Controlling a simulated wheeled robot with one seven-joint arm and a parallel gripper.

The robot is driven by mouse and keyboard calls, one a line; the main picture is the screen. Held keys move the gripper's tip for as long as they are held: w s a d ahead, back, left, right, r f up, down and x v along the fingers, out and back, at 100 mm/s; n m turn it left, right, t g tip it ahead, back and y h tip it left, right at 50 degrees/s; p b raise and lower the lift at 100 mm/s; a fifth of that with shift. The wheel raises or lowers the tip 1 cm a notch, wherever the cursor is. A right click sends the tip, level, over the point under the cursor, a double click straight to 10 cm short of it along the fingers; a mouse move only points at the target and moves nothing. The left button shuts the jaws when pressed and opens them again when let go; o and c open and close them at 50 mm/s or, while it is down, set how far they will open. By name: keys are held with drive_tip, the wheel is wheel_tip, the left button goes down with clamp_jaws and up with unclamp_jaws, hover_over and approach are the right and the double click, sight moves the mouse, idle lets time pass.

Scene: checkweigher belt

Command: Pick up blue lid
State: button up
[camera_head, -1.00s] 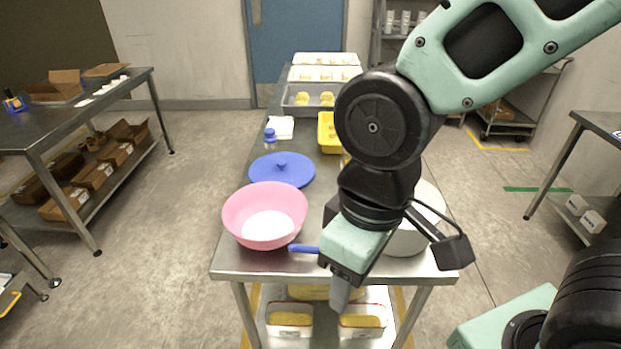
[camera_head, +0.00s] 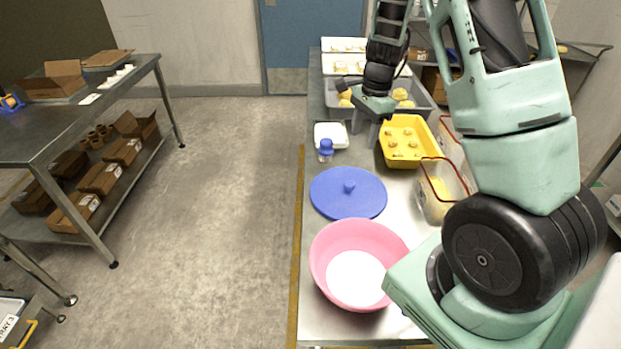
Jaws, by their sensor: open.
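The round blue lid (camera_head: 340,203) lies flat on the steel table, with a small knob raised at its middle. It is between the pink bowl and the small white tray. My gripper (camera_head: 365,127) is open and points down over the table, beyond the lid in the picture. It is apart from the lid, near the white tray and the yellow tray. Nothing shows between its fingers.
A pink bowl (camera_head: 323,262) with white contents stands at the near end. A blue-capped bottle (camera_head: 326,151), a white tray (camera_head: 331,143) and a yellow tray (camera_head: 410,160) stand beyond the lid. A clear container (camera_head: 437,205) is right of it. Grey and white trays are farther back.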

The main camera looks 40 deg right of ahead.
drive_tip(key=d, duration=0.1)
drive_tip(key=p, duration=0.2)
hover_over(350, 184)
drive_tip(key=shift+m, duration=0.3)
drive_tip(key=f, duration=1.2)
drive_tip(key=shift+s+d, duration=0.25)
drive_tip(key=shift+d, duration=0.05)
drive_tip(key=shift+w+a+f+p, duration=0.15)
drive_tip(key=shift+f+p, duration=0.5)
drive_tip(key=shift+f, duration=0.7)
drive_tip(key=shift+w+a+f+p, duration=0.15)
drive_tip(key=shift+f+p, duration=0.5)
drive_tip(key=shift+f, duration=0.7)
drive_tip(key=shift+d, duration=0.1)
drive_tip(key=c, duration=1.1)
